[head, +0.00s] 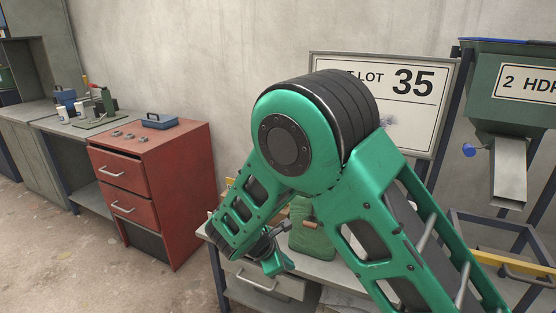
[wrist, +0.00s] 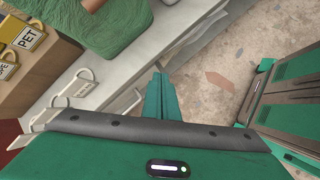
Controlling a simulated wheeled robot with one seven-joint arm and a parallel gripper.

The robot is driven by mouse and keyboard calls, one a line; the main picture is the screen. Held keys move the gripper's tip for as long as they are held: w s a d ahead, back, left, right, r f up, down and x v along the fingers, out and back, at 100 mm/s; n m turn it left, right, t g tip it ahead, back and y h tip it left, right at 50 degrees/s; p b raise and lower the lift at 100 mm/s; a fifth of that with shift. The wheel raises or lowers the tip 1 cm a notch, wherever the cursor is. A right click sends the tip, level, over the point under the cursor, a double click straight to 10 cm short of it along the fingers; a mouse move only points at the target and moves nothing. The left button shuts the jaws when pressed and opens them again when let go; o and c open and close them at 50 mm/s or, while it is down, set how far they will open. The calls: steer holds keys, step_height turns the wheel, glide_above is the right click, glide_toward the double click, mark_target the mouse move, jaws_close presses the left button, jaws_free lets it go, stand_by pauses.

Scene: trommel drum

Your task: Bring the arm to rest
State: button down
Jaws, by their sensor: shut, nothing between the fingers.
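My arm is bent, with its large elbow joint high in the middle of the head view. The forearm slopes down left from there. My gripper (head: 276,262) hangs low in front of the workbench (head: 322,268), partly hidden by the forearm. In the wrist view my gripper (wrist: 159,95) shows its green fingers together with nothing between them. The fingers appear over the floor, just beside the bench's front edge. Whether they touch the bench cannot be told.
A green bag-like thing (head: 309,234) stands on the bench. A drawer (head: 262,282) is below. A red drawer cabinet (head: 185,180) stands left, with a blue box (head: 160,121) on top. A sign (head: 420,112) and green hopper (head: 500,110) stand behind right. Floor (head: 60,230) at left is clear.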

steer(key=s+d+r+m+g+y, duration=0.15)
steer(key=d+r+m, duration=0.3)
steer(key=d, duration=0.45)
steer(key=s+d+r+m+g, duration=0.1)
steer(key=s+d+r+m, duration=0.3)
steer(key=d, duration=0.5)
steer(key=s+d+r+m+g, duration=0.1)
steer(key=s+d+r+m, duration=0.1)
steer(key=d+r+m, duration=0.55)
steer(key=s+d+r+m+y, duration=0.2)
steer(key=s+d+m, duration=0.3)
steer(key=s, duration=0.7)
steer(key=s+d+r+m+y, duration=0.2)
steer(key=s+d+m, duration=0.4)
steer(key=s, duration=0.6)
steer(key=shift+d+r+g, duration=0.45)
steer(key=shift+d+r, duration=0.1)
steer(key=shift+d, duration=0.15)
steer(key=shift+s, duration=0.1)
